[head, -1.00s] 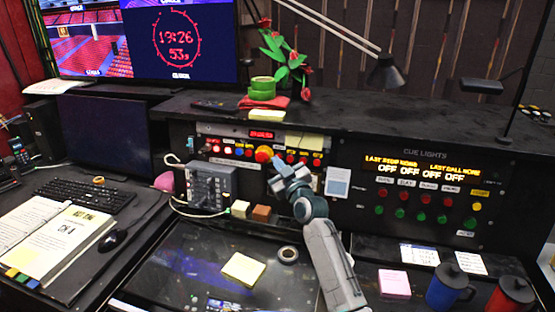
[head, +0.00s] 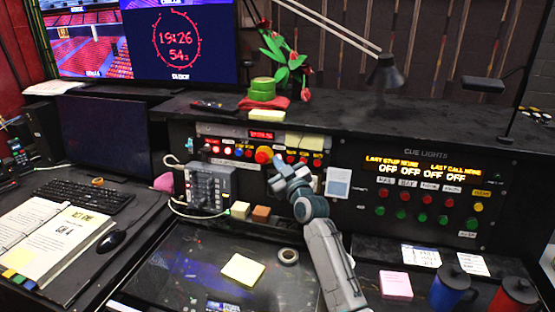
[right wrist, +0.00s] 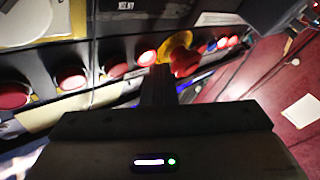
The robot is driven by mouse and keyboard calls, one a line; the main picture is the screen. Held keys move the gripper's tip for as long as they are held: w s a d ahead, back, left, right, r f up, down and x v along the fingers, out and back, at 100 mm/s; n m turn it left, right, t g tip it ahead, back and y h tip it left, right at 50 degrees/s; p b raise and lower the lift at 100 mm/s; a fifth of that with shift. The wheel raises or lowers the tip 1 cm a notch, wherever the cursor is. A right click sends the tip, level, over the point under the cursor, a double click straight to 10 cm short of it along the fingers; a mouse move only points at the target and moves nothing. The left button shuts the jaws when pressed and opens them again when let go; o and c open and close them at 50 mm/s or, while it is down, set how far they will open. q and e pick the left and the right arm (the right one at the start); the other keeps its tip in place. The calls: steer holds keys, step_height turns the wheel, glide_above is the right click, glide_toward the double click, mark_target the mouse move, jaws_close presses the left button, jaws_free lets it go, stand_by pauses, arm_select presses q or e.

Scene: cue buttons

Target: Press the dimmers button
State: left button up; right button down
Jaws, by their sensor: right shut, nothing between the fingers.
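A panel of buttons (head: 215,150) stands at the back middle, with a row of small lit and red buttons and one large red-orange button (head: 263,154). Their labels are too small to read, so I cannot tell which one is dimmers. My right gripper (head: 277,168) is shut and empty, just in front of the panel, right of and below the large button. In the right wrist view, the closed fingers (right wrist: 160,78) point at the row near the large red button with a yellow collar (right wrist: 186,60). I cannot tell whether they touch anything. My left gripper is not in view.
A grey box with switches (head: 208,186) stands left of my right gripper. A cue light panel (head: 425,195) is to the right. A yellow note pad (head: 242,269) and a tape roll (head: 287,256) lie on the desk. Two mugs stand front right, one blue (head: 449,290).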

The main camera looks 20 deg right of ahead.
steer(key=s+a+p, duration=0.3)
steer(key=s, duration=0.2)
steer(key=shift+a+r, duration=0.2)
steer(key=shift+r, duration=0.15)
